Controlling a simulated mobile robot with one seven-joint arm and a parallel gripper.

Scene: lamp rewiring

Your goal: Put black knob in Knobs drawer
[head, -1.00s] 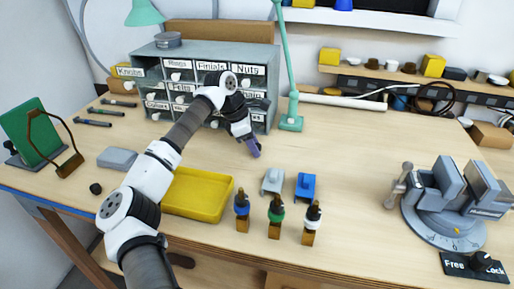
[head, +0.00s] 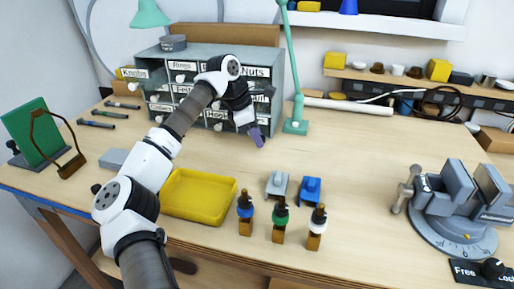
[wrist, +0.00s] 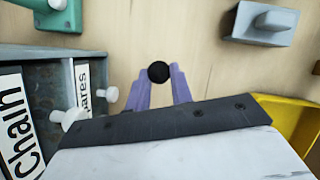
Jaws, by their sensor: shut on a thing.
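My gripper (head: 258,138), with purple fingers, is in front of the right side of the grey drawer cabinet (head: 277,95), above the bench. In the wrist view, the fingertips (wrist: 160,78) are shut on a round black knob (wrist: 158,72). The head view does not show the held knob clearly. The Knobs drawer (head: 134,73) is at the cabinet's upper left, and its labelled front appears pulled out past the other fronts. My arm hides part of the cabinet, and the inside of the Knobs drawer cannot be made out.
A teal lamp (head: 295,127) stands right of the cabinet. A yellow tray (head: 198,217), grey and blue blocks (head: 310,188) and several small bottles are in front. A small dark thing (head: 96,188) lies left, partly behind my arm. A vise (head: 460,205) stands right.

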